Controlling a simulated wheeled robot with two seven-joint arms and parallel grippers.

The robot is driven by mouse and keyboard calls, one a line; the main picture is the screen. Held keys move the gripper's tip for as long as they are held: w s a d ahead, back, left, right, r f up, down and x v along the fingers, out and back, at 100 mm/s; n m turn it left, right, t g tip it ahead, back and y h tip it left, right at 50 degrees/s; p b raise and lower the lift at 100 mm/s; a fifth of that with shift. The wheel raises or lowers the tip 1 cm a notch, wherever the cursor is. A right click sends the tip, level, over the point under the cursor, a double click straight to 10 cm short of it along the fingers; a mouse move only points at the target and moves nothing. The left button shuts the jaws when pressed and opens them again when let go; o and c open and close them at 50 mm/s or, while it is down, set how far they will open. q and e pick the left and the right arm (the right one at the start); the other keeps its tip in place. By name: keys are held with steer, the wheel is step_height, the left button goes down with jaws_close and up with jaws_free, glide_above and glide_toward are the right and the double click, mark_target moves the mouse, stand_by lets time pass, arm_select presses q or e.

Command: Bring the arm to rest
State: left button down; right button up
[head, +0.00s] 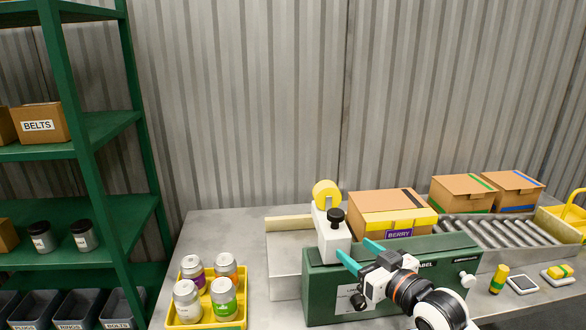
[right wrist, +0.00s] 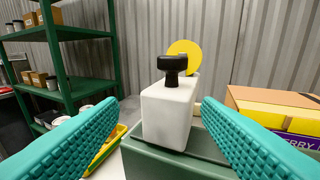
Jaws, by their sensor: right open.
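My right gripper (head: 360,253) is open, with teal fingers, above the green machine box (head: 330,292) on the table. Nothing is between its fingers. In the head view it is just right of a white post with a black knob (head: 336,216) and a yellow disc (head: 327,194). In the right wrist view the white post (right wrist: 168,115) stands beyond and between the spread fingertips, with the black knob on top and the yellow disc behind it. Whether a finger touches the post cannot be told. My left gripper is not in view.
A yellow tray (head: 215,325) with several cans stands at the left. A carton labelled BERRY (head: 385,212) sits behind the machine. A roller conveyor (head: 495,231) with two cartons is at the right. Small items lie at front right. A green shelf (head: 100,133) stands far left.

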steer(key=s+a+f+g+h, duration=0.1)
steer(key=s+f+g+h, duration=0.15)
steer(key=s+f, duration=0.6)
steer(key=s+d+f+m+g+h, duration=0.15)
steer(key=s+f+g, duration=0.45)
steer(key=s, duration=0.6)
steer(key=s+d+f+m+g+h, duration=0.1)
steer(key=s+f+g+h, duration=0.2)
steer(key=s+f, duration=0.7)
step_height(320, 180, down, 26)
steer(key=s+g, duration=0.2)
steer(key=s, duration=0.1)
steer(key=s+d+f+g+b, duration=0.1)
steer(key=s+d+f, duration=0.2)
steer(key=s+f, duration=1.3)
steer(key=shift+s+d+f, duration=0.15)
steer(key=shift+d, duration=0.05)
steer(key=shift+s, duration=0.1)
